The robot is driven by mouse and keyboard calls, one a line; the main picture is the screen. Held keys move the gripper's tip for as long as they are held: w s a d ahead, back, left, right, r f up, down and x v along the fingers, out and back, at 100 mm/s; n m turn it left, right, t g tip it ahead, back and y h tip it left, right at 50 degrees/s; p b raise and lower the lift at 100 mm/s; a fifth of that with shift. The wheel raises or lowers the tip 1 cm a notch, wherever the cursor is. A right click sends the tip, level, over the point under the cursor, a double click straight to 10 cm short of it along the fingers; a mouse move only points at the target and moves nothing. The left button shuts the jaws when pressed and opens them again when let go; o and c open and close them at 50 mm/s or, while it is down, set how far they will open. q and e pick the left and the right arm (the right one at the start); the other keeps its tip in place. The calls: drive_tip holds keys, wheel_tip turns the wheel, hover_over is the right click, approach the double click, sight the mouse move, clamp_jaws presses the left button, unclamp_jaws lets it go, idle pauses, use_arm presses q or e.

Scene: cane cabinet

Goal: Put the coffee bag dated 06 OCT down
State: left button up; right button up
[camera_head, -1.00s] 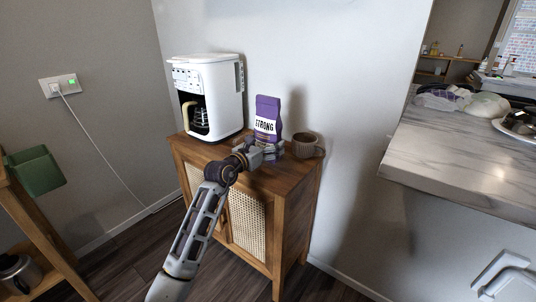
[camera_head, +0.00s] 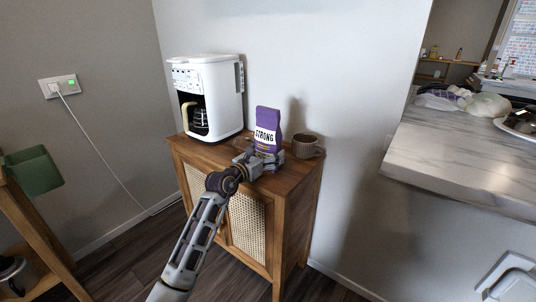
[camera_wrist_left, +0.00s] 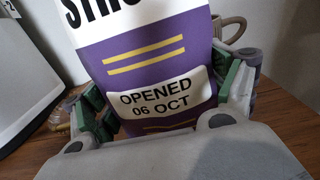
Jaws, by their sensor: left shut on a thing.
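The purple coffee bag (camera_head: 266,128) with a white "STRONG" label is upright at the cabinet top, between the coffee maker and the mug. In the left wrist view the bag (camera_wrist_left: 150,62) shows a tag reading "OPENED 06 OCT". My left gripper (camera_head: 262,160) is shut on the lower part of the bag, with its green finger pads (camera_wrist_left: 165,98) on either side. The bag's bottom is hidden by the gripper, so I cannot tell whether it touches the wood. A grey arm part at the lower right of the head view shows no fingers.
The wooden cane cabinet (camera_head: 285,190) carries a white coffee maker (camera_head: 212,85) at left and a brown mug (camera_head: 306,146) close to the bag's right. A marble counter (camera_head: 455,150) stands at right. The cabinet top's front right is bare.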

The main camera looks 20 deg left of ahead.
sight(262, 156)
use_arm(q)
drive_tip(key=o, duration=1.1)
drive_tip(key=shift+c, duration=0.2)
drive_tip(key=shift+o, duration=0.4)
drive_tip(key=shift+r, duration=0.1)
drive_tip(key=shift+s, duration=0.1)
drive_tip(key=shift+p+v, duration=0.55)
drive_tip(key=shift+v, duration=1.2)
drive_tip(key=shift+p+v, duration=0.65)
drive_tip(key=shift+v, duration=2.2)
drive_tip(key=v, duration=0.2)
drive_tip(key=shift+s+a, duration=0.15)
drive_tip(key=shift+s, duration=0.15)
use_arm(e)
drive_tip(key=shift+n+g+h, duration=0.3)
drive_tip(key=shift+g+h, duration=0.1)
drive_tip(key=shift+g, duration=0.2)
drive_tip(key=r, duration=0.3)
drive_tip(key=d+r, duration=0.1)
drive_tip(key=r, duration=0.1)
drive_tip(key=shift+s+d+r, duration=0.1)
drive_tip(key=shift+s+r, duration=0.1)
drive_tip(key=shift+r, duration=0.2)
